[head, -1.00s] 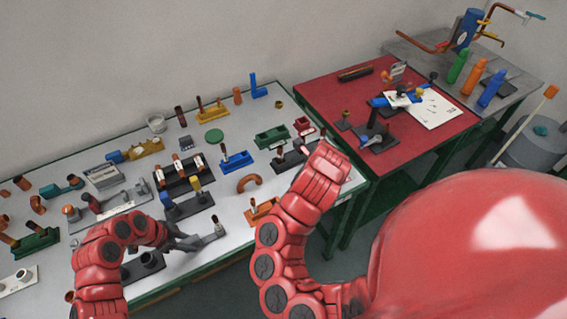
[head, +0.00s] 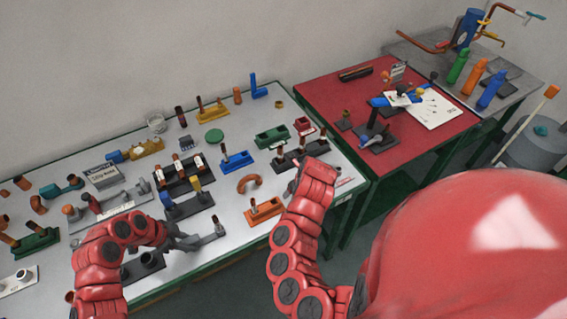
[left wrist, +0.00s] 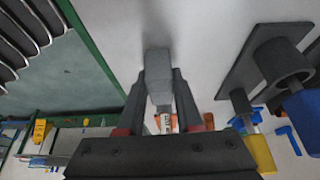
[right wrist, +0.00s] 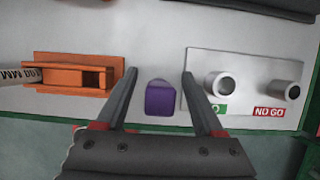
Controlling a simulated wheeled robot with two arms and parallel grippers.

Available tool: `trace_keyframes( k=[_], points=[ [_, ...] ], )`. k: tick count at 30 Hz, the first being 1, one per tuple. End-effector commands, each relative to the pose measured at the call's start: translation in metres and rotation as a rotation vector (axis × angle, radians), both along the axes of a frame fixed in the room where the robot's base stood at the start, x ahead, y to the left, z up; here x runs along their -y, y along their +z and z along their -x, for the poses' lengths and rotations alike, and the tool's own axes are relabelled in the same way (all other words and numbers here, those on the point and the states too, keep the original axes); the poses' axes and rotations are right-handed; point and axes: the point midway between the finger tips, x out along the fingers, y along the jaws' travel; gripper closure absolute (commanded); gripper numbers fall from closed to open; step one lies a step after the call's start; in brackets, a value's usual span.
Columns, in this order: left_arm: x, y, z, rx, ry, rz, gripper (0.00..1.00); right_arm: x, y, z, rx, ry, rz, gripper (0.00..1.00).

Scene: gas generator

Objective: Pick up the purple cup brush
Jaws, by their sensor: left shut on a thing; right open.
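The purple cup brush (right wrist: 161,100) shows in the right wrist view as a purple block with a grey top, on the pale tabletop near its front edge. My right gripper (right wrist: 160,73) is open, with one finger on each side of the brush and visible gaps. In the head view the brush and the right fingers are hidden by my right arm. My left gripper (head: 190,241) is over the table's front part. In the left wrist view it (left wrist: 158,85) is shut on a grey piece (left wrist: 157,60).
In the right wrist view an orange holder (right wrist: 70,75) stands left of the brush, and a white GO/NO GO plate (right wrist: 240,65) with two grey cylinders is close by the right finger. The red table (head: 320,95) stands to the right in the head view.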

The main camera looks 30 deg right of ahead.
Motion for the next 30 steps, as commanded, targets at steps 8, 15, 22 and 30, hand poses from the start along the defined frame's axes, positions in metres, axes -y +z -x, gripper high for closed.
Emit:
trace_keyframes(
  k=[8, 15, 22, 30],
  points=[
    [0.0000, -0.0001, 0.0001, 0.000, 0.000, 0.000, 1.00, -0.0003, -0.0028, -0.0015, 0.001, 0.001, 0.000, 0.30],
    [0.0000, -0.0001, 0.0001, 0.000, 0.000, 0.000, 1.00, -0.0002, -0.0025, -0.0015, 0.001, 0.001, 0.000, 0.71],
    [-0.0001, -0.0002, 0.0002, 0.000, 0.000, 0.000, 1.00, 0.0000, -0.0023, -0.0015, 0.002, 0.001, 0.001, 1.00],
    [-0.0001, -0.0002, 0.0002, 0.000, 0.000, 0.000, 1.00, 0.0012, 0.0065, -0.0024, 0.005, -0.001, 0.004, 1.00]
  ],
)
